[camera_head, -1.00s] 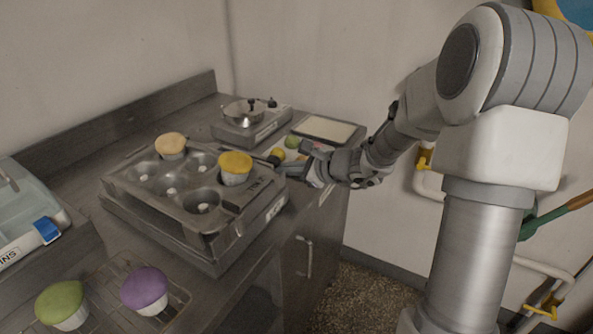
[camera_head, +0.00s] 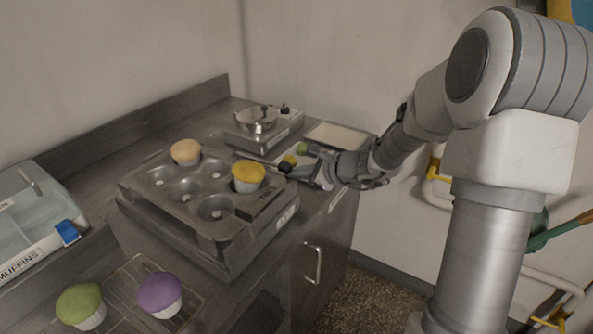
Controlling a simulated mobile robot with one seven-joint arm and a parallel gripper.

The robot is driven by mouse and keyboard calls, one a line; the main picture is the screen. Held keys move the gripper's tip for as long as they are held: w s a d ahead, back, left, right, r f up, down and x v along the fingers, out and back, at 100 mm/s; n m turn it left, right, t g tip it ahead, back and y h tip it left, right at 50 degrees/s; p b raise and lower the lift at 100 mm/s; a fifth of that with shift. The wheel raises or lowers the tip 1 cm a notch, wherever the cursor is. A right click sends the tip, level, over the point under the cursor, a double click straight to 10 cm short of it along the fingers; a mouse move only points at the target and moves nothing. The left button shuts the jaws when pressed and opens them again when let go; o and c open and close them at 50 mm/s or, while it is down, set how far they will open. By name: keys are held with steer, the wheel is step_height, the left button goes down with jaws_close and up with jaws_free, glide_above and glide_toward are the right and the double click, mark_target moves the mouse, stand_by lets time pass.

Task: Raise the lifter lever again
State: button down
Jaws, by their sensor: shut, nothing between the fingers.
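The lifter (camera_head: 265,238) is a grey metal frame on the steel counter. It bears a muffin tin (camera_head: 163,203) with several cups and pegs showing in the empty ones. A pale muffin (camera_head: 185,152) and a yellow muffin (camera_head: 248,176) sit in the tin. A thin dark rod (camera_head: 259,160), seemingly the lever, runs along the tin's far right side to a black end beside my gripper. My gripper (camera_head: 292,170) is shut and empty at the lifter's right end. Its fingertips are small and partly hidden, so I cannot tell whether they touch the rod.
A scale with a metal pan (camera_head: 257,119) and a pale tray (camera_head: 340,137) stand behind. A wire rack (camera_head: 125,281) holds a green muffin (camera_head: 80,304) and a purple muffin (camera_head: 159,294). A clear muffin box (camera_head: 35,222) is at left. The counter's right edge is close to my arm.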

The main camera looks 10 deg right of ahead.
steer(key=shift+w+a+r+g+h+p, duration=0.15)
steer(key=shift+r+g+p, duration=0.1)
steer(key=shift+r+p, duration=0.8)
steer(key=shift+s+r+g+h+p, duration=0.2)
steer(key=shift+r+p, duration=0.35)
steer(key=shift+p, duration=1)
steer(key=r+g+h+p, duration=0.1)
steer(key=r+p, duration=0.1)
steer(key=p, duration=0.3)
steer(key=w+a+r+g+h+p, duration=0.1)
steer(key=r+p, duration=0.1)
steer(key=p, duration=0.4)
steer(key=r+g+h+p, duration=0.1)
steer(key=r+p, duration=0.1)
steer(key=p, duration=0.3)
steer(key=shift+w+a+r, duration=0.15)
steer(key=shift+w+a, duration=0.1)
steer(key=shift+w, duration=0.1)
steer(key=r+p, duration=0.1)
steer(key=w+a+r+p, duration=0.1)
steer(key=p, duration=0.1)
steer(key=shift+w+a+r+p, duration=0.45)
steer(key=shift+r+p, duration=0.15)
steer(key=shift+p, duration=0.1)
